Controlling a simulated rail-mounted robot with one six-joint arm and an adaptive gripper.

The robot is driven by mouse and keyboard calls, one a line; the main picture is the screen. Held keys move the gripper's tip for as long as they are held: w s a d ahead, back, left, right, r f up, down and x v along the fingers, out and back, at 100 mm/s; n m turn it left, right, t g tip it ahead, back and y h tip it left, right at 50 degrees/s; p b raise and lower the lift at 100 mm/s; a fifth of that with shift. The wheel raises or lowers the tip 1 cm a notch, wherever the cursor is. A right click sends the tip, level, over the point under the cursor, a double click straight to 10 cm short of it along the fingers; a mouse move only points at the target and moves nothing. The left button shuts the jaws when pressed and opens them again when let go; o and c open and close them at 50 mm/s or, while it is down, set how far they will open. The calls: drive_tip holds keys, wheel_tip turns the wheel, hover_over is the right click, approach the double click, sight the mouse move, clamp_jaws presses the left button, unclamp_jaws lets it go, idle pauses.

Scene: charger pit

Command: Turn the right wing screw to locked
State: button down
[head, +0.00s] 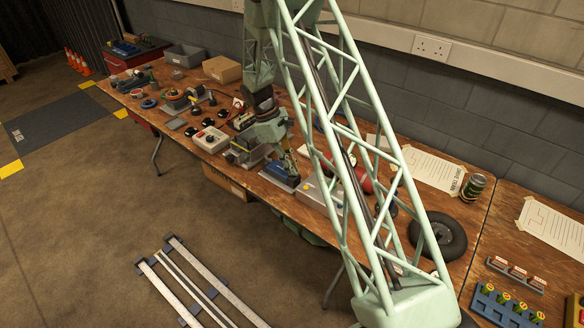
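My gripper (289,162) is small and far off in the head view, low over the middle of the long wooden bench. Its fingers are too small and too cluttered by what is around them to tell open from shut. A dark blue-grey fixture (279,178) on a light base sits right below or beside it; I cannot tell whether they touch. A light grey box (322,196) stands just right of that, partly behind my lattice arm. I cannot make out the right wing screw or its setting.
The wooden bench (466,222) carries a black wheel (439,237), a can (474,187) and a beige panel with dark knobs (210,139). A cardboard box (222,69) and grey bin (184,56) stand at the far end. My lattice arm hides part of the bench.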

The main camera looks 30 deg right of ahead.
drive_tip(key=shift+d+m+g+y, duration=0.1)
drive_tip(key=shift+m+g+y, duration=0.3)
drive_tip(key=shift+m, duration=1.1)
drive_tip(key=c, duration=2.9)
unclamp_jaws()
drive_tip(key=shift+r, duration=0.1)
drive_tip(key=shift+v, duration=5.9)
drive_tip(key=shift+d+r, duration=0.1)
drive_tip(key=shift+d, duration=0.05)
